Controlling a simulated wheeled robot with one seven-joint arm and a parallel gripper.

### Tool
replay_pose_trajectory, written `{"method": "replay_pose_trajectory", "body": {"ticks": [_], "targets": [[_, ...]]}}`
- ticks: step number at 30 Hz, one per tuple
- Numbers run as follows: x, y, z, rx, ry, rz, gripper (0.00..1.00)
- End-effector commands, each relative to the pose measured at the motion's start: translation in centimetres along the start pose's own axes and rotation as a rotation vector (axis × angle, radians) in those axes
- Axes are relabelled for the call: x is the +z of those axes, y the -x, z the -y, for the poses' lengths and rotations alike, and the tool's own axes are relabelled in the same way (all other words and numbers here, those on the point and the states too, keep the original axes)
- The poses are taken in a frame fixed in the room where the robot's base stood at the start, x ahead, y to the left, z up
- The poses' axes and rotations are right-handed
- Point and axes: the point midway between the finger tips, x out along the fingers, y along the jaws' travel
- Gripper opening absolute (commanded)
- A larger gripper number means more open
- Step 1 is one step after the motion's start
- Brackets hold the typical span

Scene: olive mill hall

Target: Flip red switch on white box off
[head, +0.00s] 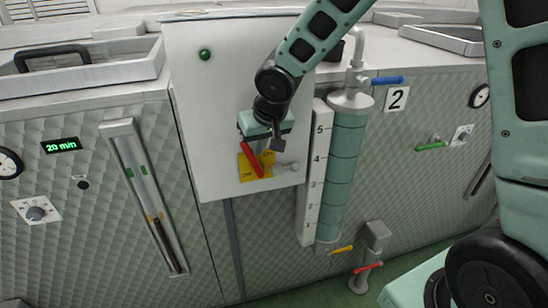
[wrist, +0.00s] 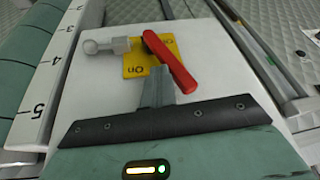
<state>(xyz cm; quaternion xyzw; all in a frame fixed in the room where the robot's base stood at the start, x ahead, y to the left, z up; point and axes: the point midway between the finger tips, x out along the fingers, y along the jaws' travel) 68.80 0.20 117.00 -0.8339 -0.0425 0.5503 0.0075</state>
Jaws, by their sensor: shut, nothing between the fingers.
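The white box (head: 195,120) is a tall panel on the quilted metal machine front. On its lower part, a red switch lever (head: 250,160) crosses a yellow plate (head: 268,159). The lever leans, its free end up and to the left, its other end by a grey round fitting (head: 288,168). My gripper (head: 263,148) is shut and empty, just right of the lever. In the wrist view my grey fingertips (wrist: 157,82) are left of the red lever (wrist: 170,60), very close; I cannot tell whether they touch. The yellow plate (wrist: 136,66) reads "On" there.
A green lamp (head: 205,54) is on the box's upper part. A numbered scale (head: 314,170) and a green column (head: 342,175) stand close at the right, with a blue-handled valve (head: 386,80) above. A sight gauge (head: 148,200) is at the left.

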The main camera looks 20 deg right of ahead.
Motion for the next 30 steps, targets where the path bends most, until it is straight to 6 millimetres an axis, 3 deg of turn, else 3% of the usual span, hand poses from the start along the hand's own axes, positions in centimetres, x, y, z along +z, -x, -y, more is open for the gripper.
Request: {"method": "replay_pose_trajectory", "body": {"ticks": [1,16,30], "targets": [[0.2,-1.0,0.8,0.034,0.024,0.001,0.0],[-0.1,-2.4,4.7,0.454,0.194,0.098,0.0],[0.4,-4.9,7.3,0.85,0.355,0.187,0.0]]}}
